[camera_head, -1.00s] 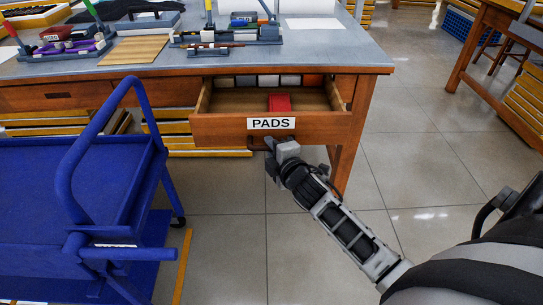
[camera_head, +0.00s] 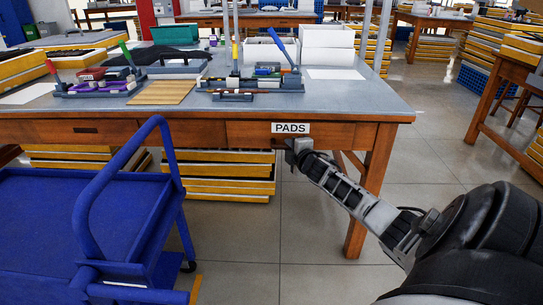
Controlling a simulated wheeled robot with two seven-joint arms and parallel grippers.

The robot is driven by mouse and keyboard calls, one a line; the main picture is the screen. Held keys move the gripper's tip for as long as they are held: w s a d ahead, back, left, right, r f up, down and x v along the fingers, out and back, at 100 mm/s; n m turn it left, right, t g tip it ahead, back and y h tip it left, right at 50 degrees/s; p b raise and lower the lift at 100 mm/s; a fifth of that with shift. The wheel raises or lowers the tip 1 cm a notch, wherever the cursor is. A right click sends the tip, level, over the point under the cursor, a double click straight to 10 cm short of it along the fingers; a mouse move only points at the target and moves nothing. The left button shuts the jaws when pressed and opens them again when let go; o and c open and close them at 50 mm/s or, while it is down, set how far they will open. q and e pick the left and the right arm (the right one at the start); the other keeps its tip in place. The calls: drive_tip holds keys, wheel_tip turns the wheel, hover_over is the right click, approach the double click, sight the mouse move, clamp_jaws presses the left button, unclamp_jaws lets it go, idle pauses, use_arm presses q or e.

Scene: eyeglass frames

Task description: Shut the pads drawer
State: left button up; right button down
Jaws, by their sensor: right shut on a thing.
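The pads drawer (camera_head: 248,134) is in the front of the wooden workbench, right of the middle, with a white "PADS" label (camera_head: 290,128) on its face. Its face looks flush with the bench front, and its inside does not show. My right gripper (camera_head: 293,146) is at the drawer face just below the label, shut on what seems to be the drawer's handle, which the gripper mostly hides. My right arm reaches there from the lower right. My left gripper is not in view.
A blue cart (camera_head: 75,215) stands at the lower left, close to the bench. On the bench top (camera_head: 345,97) are tool trays, a wooden slatted board (camera_head: 163,92) and white boxes. Yellow-edged stacks (camera_head: 225,178) sit beneath.

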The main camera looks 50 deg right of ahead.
drive_tip(key=shift+w, duration=0.1)
drive_tip(key=shift+d, duration=0.1)
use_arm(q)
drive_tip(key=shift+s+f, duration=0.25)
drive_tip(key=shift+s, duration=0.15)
use_arm(e)
drive_tip(key=c, duration=1.4)
unclamp_jaws()
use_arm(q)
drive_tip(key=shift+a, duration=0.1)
